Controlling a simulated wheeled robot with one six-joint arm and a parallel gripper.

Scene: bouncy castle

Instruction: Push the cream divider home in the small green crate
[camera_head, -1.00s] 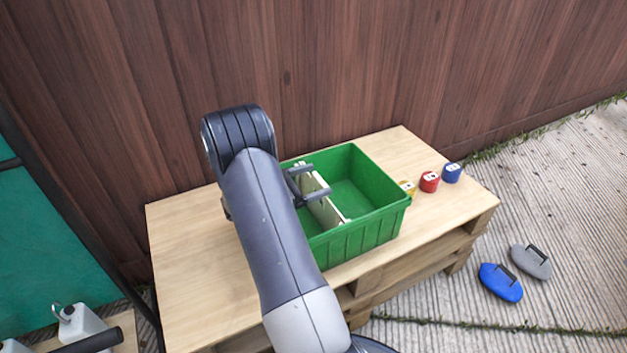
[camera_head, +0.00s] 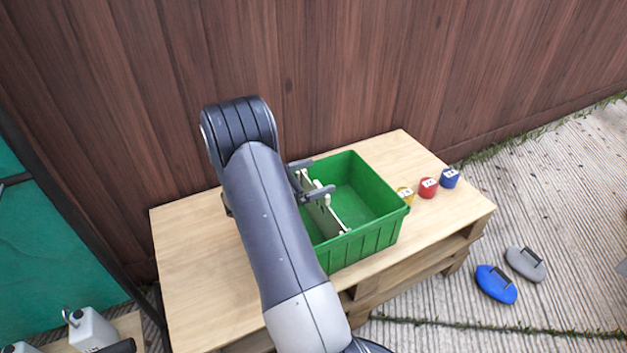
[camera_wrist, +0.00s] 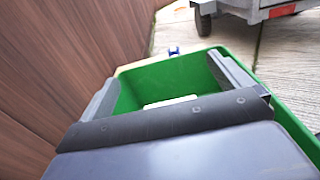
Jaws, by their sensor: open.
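The small green crate (camera_head: 375,236) stands on a light wooden pallet table, partly hidden behind my arm in the head view. The cream divider (camera_head: 324,214) stands across the inside of the crate and looks tilted; its lower edge and far end are hard to see. My gripper (camera_head: 322,174) is open over the divider's far part, its two fingers apart. I cannot tell whether they touch it. In the wrist view the fingers frame the crate (camera_wrist: 185,70), and a short pale piece of the divider (camera_wrist: 170,102) shows between them.
Yellow (camera_head: 405,195), red (camera_head: 428,187) and blue (camera_head: 449,178) small pots stand right of the crate. A brown fence (camera_head: 330,70) rises close behind the table. The table top (camera_head: 190,265) left of my arm is clear. Blue and grey floats lie on the ground.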

